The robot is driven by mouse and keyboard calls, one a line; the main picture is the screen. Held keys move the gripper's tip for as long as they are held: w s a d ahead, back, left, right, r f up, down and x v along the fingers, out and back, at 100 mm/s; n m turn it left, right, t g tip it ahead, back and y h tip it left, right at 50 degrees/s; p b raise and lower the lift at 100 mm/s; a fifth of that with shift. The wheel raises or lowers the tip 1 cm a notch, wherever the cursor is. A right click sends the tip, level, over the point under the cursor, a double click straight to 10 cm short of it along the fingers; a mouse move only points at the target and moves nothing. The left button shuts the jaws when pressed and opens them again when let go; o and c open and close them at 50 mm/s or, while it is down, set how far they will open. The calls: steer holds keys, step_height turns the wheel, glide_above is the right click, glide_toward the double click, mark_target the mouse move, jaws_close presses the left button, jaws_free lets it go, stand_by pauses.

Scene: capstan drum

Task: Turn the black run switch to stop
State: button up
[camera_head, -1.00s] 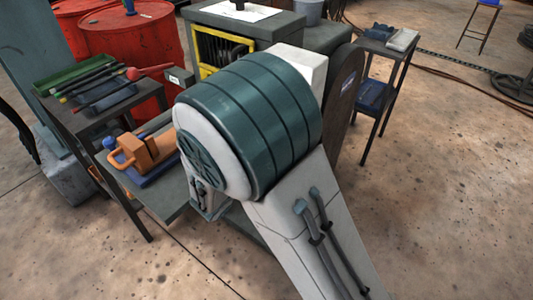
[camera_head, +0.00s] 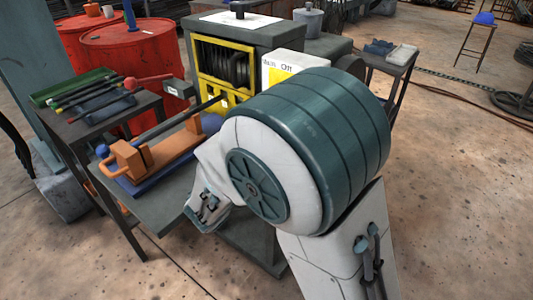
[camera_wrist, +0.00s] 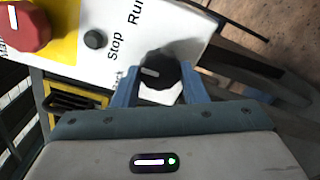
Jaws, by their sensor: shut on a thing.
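The black run switch (camera_wrist: 160,68) is a round knob on a white panel (camera_wrist: 110,20) in the wrist view. Its white mark lies on its left side and points left in the picture. The words "Stop" and "Run" are printed above and to its left. My gripper (camera_wrist: 160,88) has its two blue fingers on either side of the knob, shut on it. In the head view, the white control box (camera_head: 300,65) shows with a yellow patch; my arm hides the switch and the gripper there.
A red knob (camera_wrist: 26,28) on yellow and a small black button (camera_wrist: 95,39) sit left of the switch. A yellow-framed opening (camera_head: 222,64) is beside the box. An orange tool (camera_head: 150,157) lies on the bench at left. Red drums (camera_head: 135,55) stand behind.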

steer(key=o, duration=1)
steer(key=shift+w+r, duration=0.15)
steer(key=v, duration=1.4)
